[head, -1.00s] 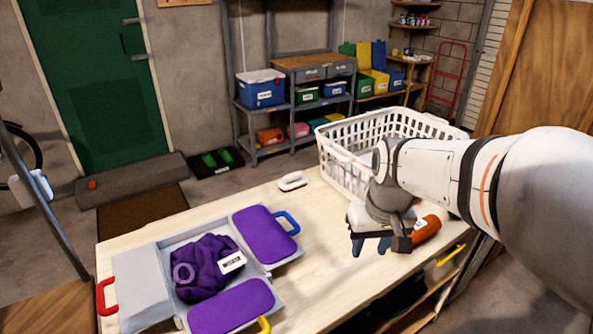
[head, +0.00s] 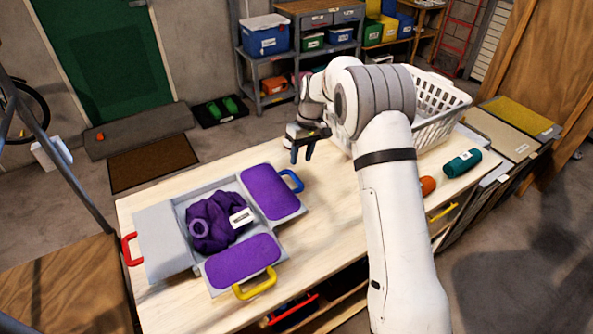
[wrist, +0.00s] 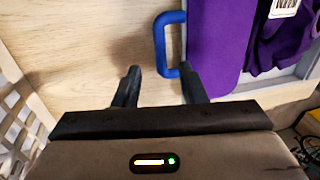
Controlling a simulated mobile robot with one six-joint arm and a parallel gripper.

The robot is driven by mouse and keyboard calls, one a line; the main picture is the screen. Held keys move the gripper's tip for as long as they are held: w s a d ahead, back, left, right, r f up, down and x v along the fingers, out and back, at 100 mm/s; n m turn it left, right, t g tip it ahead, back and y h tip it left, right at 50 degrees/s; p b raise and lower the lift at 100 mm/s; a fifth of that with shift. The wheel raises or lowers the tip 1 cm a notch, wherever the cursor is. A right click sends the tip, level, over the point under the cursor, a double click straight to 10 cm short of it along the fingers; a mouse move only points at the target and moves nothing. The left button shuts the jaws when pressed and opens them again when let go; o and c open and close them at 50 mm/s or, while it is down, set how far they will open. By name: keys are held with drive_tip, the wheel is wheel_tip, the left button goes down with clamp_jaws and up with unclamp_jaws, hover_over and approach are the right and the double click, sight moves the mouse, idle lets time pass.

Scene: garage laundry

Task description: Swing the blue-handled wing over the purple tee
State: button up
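The blue-handled wing (head: 270,191) is a purple panel lying open at the right of the grey folding board (head: 184,250). Its blue handle (head: 292,180) points right, toward my gripper. The purple tee (head: 212,224) lies bunched in the board's middle with a white label on it. My gripper (head: 300,155) hangs beyond the handle at the table's far side, open and empty. In the wrist view, the wing (wrist: 215,48) and handle (wrist: 161,45) lie ahead, with the handle's near end between my spread fingertips (wrist: 160,78) in the picture. I see no contact.
The board also has a yellow-handled purple wing (head: 240,262) in front and a red-handled grey wing (head: 160,240) at left, both open. A white basket (head: 440,105) stands at the table's back right. Orange (head: 428,186) and teal (head: 462,163) rolls lie right of my arm.

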sight(296, 178)
drive_tip(key=f, duration=0.2)
drive_tip(key=f+p, duration=0.1)
drive_tip(key=f, duration=0.2)
drive_tip(key=a+f, duration=0.1)
drive_tip(key=f, duration=0.1)
drive_tip(key=shift+s+f+p, duration=0.2)
drive_tip(key=shift+s+p, duration=0.1)
drive_tip(key=shift+s, duration=0.1)
clamp_jaws()
drive_tip(key=shift+a, duration=0.15)
